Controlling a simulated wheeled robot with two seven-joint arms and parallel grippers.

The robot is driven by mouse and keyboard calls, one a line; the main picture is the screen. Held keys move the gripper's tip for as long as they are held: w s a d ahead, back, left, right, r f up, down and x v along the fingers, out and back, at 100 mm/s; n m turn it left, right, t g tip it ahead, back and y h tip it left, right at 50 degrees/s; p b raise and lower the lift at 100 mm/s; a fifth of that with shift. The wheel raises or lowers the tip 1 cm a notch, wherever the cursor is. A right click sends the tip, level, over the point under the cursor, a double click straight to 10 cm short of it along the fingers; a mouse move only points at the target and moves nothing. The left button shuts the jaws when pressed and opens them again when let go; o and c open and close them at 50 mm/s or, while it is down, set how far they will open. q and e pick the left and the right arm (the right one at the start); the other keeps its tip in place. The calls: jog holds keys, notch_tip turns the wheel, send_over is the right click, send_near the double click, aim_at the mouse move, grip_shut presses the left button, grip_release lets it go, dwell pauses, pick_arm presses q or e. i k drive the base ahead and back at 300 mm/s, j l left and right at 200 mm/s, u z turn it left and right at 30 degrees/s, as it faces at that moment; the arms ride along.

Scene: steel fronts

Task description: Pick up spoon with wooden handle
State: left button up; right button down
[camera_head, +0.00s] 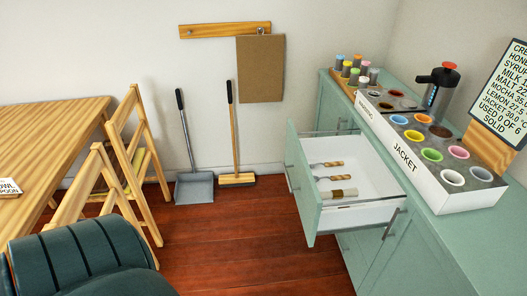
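A pulled-out drawer (378,212) with a white inside and a pale green front stands open in the cabinet. In it lie two utensils with light wooden handles, one farther back (327,164) and one in the middle (332,178). Their metal ends point left and are too small to tell which is a spoon. A rolled, pale item with a brown band (338,194) lies nearest in the drawer. Neither of my grippers is in view.
The green counter (452,229) carries a cup rack (428,177), small jars and a dark pump flask (438,88). Red-brown floor (250,240) is clear before the drawer.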

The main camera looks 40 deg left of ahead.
aim_at(337, 178)
jog(key=u, duration=1.1)
